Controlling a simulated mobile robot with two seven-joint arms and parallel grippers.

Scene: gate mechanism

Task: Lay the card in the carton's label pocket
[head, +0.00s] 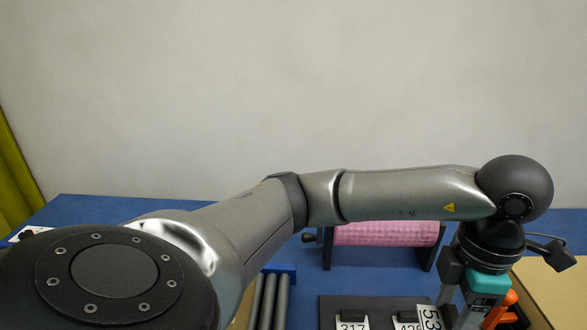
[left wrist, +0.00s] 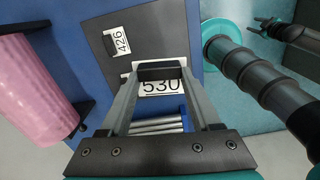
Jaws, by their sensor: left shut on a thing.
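My left gripper (head: 462,326) reaches over the table from the left and points down. In the left wrist view its fingers (left wrist: 160,72) are shut on the black grip block of a white card (left wrist: 162,87) marked 530. The card also shows beside the fingers in the head view (head: 430,318), cut off by the lower edge. A tan, carton-like surface (head: 560,290) lies at the far right, partly behind my gripper. No label pocket is visible on it.
A pink roller (head: 388,234) on a dark stand is behind. Grey rods (head: 268,300) lie left of the board. An orange part (head: 503,305) is right of my gripper.

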